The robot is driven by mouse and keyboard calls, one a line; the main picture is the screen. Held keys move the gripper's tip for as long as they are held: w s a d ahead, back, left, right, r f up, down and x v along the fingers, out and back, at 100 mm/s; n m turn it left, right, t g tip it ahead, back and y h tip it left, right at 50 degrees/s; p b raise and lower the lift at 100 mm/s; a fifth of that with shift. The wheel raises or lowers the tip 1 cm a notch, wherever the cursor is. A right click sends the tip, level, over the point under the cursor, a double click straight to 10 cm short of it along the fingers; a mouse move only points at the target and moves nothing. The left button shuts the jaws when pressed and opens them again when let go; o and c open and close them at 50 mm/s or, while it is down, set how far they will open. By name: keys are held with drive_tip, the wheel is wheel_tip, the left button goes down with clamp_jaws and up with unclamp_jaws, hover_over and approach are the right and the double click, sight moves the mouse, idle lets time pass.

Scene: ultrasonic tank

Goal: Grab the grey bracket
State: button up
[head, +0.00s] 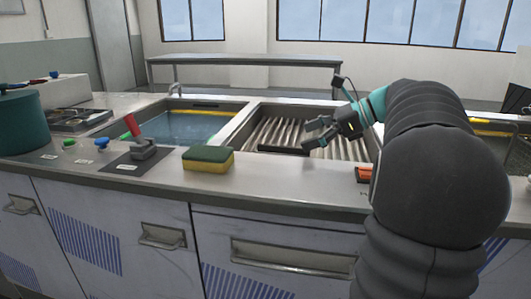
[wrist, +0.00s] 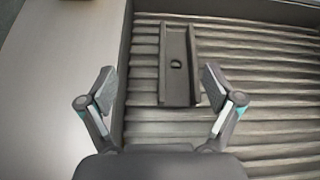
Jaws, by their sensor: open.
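The grey bracket (wrist: 177,80) is a dark grey channel with raised sides and a small hole in its middle. It lies on the ribbed floor of a basin, near the basin's wall. In the head view the bracket (head: 283,150) shows as a dark bar near the basin's front edge. My gripper (wrist: 160,82) is open and empty, its two fingers spread wider than the bracket. In the head view my gripper (head: 309,135) is over the ribbed basin, just right of the bracket.
The basin's ribbed floor (wrist: 270,75) is otherwise clear around the bracket. A water-filled tank (head: 180,125) lies to the left. A green and yellow sponge (head: 208,159), a red-handled switch (head: 140,145) and an orange-red item (head: 364,174) sit along the front counter.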

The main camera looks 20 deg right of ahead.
drive_tip(key=m+y, duration=0.1)
approach(282, 147)
drive_tip(key=shift+t, duration=0.3)
drive_tip(key=x, duration=0.3)
drive_tip(key=s+x, duration=0.1)
drive_tip(key=x, duration=0.2)
drive_tip(key=s+a+x, duration=0.1)
drive_tip(key=x, duration=0.2)
drive_tip(key=shift+w+a+f, duration=0.2)
drive_tip(key=shift+a+f, duration=0.2)
drive_tip(key=c, duration=1.6)
drive_tip(key=shift+r, duration=0.55)
wheel_tip(282, 147, up, 4)
drive_tip(key=shift+w+a+f, duration=0.1)
drive_tip(key=shift+f, duration=0.15)
drive_tip(key=w+a+r+p, duration=0.1)
drive_tip(key=w+a+r, duration=0.5)
drive_tip(key=a, duration=0.3)
drive_tip(key=shift+w+r, duration=0.25)
drive_tip(key=shift+w, duration=0.2)
